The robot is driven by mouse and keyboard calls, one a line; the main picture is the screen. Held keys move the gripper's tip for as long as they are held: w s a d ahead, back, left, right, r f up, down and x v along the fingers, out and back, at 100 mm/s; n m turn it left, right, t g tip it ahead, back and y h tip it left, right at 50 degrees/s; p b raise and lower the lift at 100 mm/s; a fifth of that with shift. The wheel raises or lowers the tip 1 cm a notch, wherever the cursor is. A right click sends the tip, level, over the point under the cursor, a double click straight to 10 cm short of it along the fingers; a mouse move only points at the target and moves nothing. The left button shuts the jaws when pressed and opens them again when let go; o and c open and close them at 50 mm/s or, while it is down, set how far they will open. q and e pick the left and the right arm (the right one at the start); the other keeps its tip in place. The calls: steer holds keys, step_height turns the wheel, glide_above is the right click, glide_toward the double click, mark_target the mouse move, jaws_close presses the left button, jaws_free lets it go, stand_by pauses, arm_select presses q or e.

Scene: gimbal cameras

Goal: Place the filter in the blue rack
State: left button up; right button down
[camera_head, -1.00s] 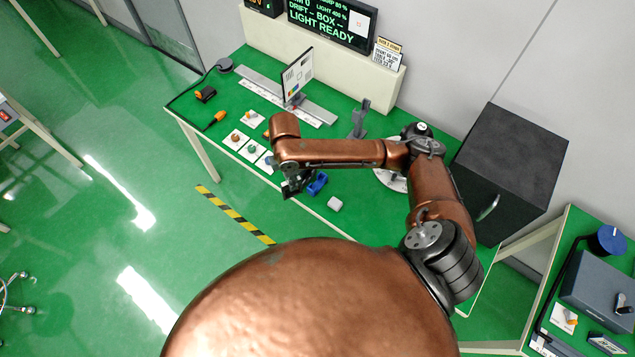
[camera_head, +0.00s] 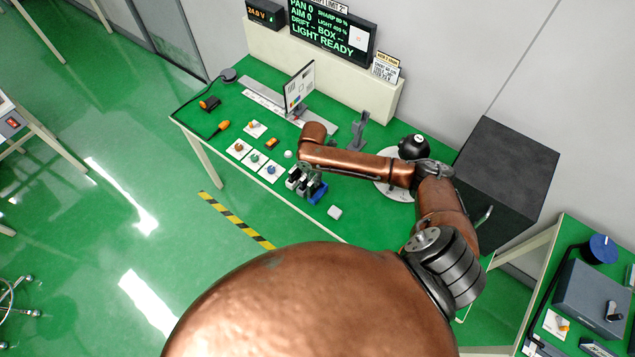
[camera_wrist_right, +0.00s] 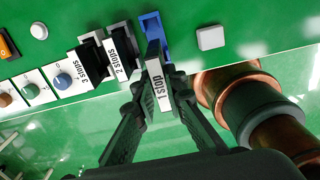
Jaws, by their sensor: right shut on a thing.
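My right gripper (camera_wrist_right: 148,112) is shut on a filter labelled "1 stop" (camera_wrist_right: 162,92), which stands upright between its fingers in the wrist view. The blue rack (camera_wrist_right: 154,30) is just beyond the filter and partly hidden by it. The filter's top overlaps the rack's near end in the picture; I cannot tell whether they touch. In the head view the blue rack (camera_head: 319,194) is at the table's front edge, with my right gripper (camera_head: 311,178) over it. Filters labelled "3 stops" (camera_wrist_right: 94,62) and "2 stops" (camera_wrist_right: 124,52) stand left of the rack. My left gripper is not in view.
A white block (camera_head: 334,212) lies right of the rack. Cards with knobs (camera_head: 254,158) lie to the left. A card on a stand (camera_head: 299,86), a grey upright (camera_head: 358,131) and a round white base (camera_head: 394,191) stand farther back. A black box (camera_head: 505,180) is at the right.

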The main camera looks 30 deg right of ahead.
steer(key=shift+w+d+f, duration=0.2)
steer(key=shift+d+f, duration=0.3)
steer(key=shift+f, duration=0.1)
steer(key=shift+w+d+f, duration=0.2)
steer(key=shift+d+f, duration=0.3)
steer(key=shift+f, duration=0.1)
steer(key=shift+d+f, duration=0.2)
steer(key=shift+f, duration=1.55)
steer(key=shift+f, duration=0.1)
steer(key=c, duration=2)
jaws_free()
step_height(320, 180, up, 12)
steer(key=shift+r, duration=0.15)
